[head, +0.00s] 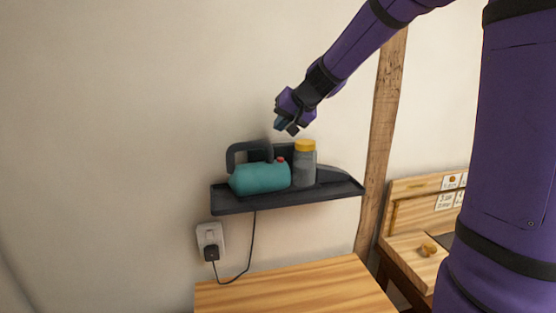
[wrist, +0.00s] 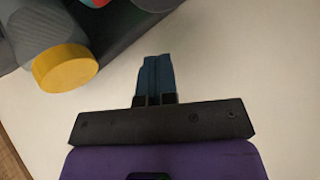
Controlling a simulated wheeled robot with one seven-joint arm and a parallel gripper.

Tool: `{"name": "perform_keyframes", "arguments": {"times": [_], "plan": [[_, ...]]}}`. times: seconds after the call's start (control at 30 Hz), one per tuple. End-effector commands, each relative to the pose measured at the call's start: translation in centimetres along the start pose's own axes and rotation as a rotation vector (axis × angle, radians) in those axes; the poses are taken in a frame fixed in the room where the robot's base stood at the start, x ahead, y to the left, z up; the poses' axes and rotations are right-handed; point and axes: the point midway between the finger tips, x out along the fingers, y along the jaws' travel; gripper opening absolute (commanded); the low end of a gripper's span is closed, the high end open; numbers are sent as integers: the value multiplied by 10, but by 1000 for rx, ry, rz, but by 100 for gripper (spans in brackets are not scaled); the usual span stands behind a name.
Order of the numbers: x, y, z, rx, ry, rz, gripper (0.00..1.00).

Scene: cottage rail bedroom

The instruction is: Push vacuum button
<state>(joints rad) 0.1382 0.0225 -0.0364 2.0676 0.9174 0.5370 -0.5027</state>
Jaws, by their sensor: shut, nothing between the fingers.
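A teal handheld vacuum (head: 260,177) with a dark handle lies on a dark wall shelf (head: 240,203). Its small red button (head: 281,160) is on top at the right end of the teal body. In the wrist view a bit of teal and red of the vacuum (wrist: 92,2) shows at the top edge. My gripper (head: 286,127) is above the shelf, higher than the red button and apart from it. In the wrist view the blue fingers (wrist: 156,75) are together with nothing between them.
A grey bottle with a yellow cap (head: 304,165) stands just right of the vacuum; its yellow cap (wrist: 65,68) is left of my fingers in the wrist view. A black cord runs to a wall outlet (head: 210,240). A wooden table (head: 295,285) is below; bare wall surrounds the shelf.

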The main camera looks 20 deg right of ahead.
Motion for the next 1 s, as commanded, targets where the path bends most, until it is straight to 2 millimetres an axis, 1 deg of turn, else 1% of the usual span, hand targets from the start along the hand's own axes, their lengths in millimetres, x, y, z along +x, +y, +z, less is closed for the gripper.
{"name": "perform_keyframes", "arguments": {"times": [0.77,1.0], "plan": [[-1,0,0,0,0,0,0],[-24,-14,-13,-2,2,-2,0]]}}
